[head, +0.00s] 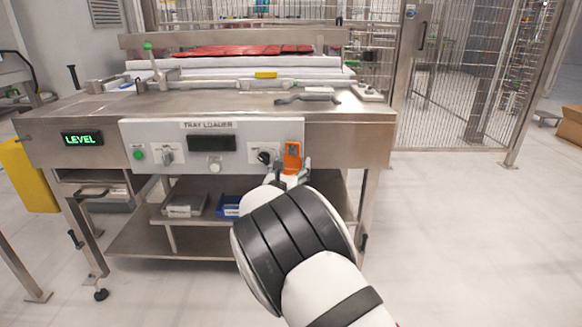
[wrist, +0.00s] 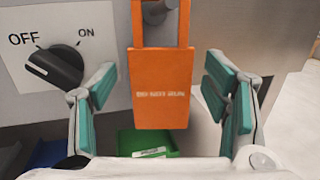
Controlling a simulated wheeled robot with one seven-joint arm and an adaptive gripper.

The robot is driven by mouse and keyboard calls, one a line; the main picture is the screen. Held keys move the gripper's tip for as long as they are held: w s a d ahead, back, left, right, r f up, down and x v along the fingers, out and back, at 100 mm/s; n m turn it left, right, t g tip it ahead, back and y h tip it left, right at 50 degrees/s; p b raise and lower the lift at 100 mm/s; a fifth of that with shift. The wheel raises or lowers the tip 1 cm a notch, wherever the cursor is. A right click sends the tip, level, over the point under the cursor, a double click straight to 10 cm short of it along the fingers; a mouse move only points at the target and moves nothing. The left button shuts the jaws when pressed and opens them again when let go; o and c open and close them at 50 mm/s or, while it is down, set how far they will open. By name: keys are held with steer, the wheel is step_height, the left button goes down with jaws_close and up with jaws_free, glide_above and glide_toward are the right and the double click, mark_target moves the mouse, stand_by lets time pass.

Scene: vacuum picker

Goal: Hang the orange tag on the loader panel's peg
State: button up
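The orange tag (wrist: 160,97), printed "DO NOT RUN", is upright in front of the loader panel in the wrist view. The grey peg (wrist: 156,11) shows between the two straps of its loop. The top of the loop is out of frame, so its contact with the peg is hidden. My gripper (wrist: 160,88) is open, one teal-padded finger on each side of the tag, with gaps to both edges. In the head view the tag (head: 292,160) is at the right end of the loader panel (head: 225,130), with my gripper (head: 290,178) just below.
A black OFF/ON knob (wrist: 55,68) sits left of the tag and points toward OFF. A green bin (wrist: 145,143) is below. On the lower shelf are a blue bin (head: 229,206) and a grey box (head: 185,206).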

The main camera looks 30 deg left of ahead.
steer(key=shift+s, duration=0.1)
steer(key=v, duration=1.1)
steer(key=shift+s+d, duration=0.15)
steer(key=shift+s, duration=0.25)
